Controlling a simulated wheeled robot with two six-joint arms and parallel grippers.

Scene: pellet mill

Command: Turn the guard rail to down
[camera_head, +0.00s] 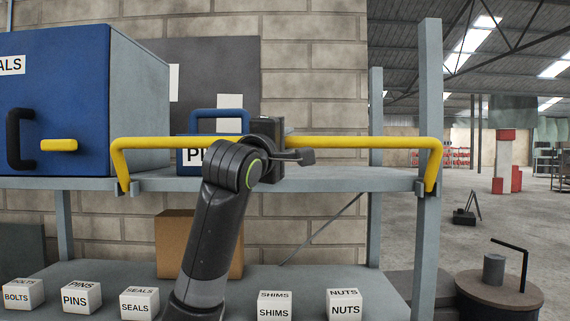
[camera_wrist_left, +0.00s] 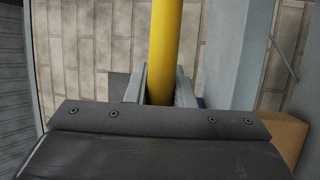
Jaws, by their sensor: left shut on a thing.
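The yellow guard rail (camera_head: 365,142) runs level across the front of the upper shelf (camera_head: 345,178). Its bent ends sit in grey brackets at the left and right of the shelf edge, and the bar stands above that edge. My left gripper (camera_head: 281,142) is at the middle of the bar, its fingers mostly hidden behind my wrist in the head view. In the left wrist view the yellow bar (camera_wrist_left: 166,45) passes between the two fingers of the left gripper (camera_wrist_left: 162,85), which is shut on it. My right gripper is not in view.
A blue cabinet (camera_head: 75,95) with a black handle stands on the shelf at left. A blue-handled PINS box (camera_head: 190,156) sits behind the rail. Several labelled white blocks and a cardboard box (camera_head: 172,240) stand on the lower shelf. Open floor lies at right.

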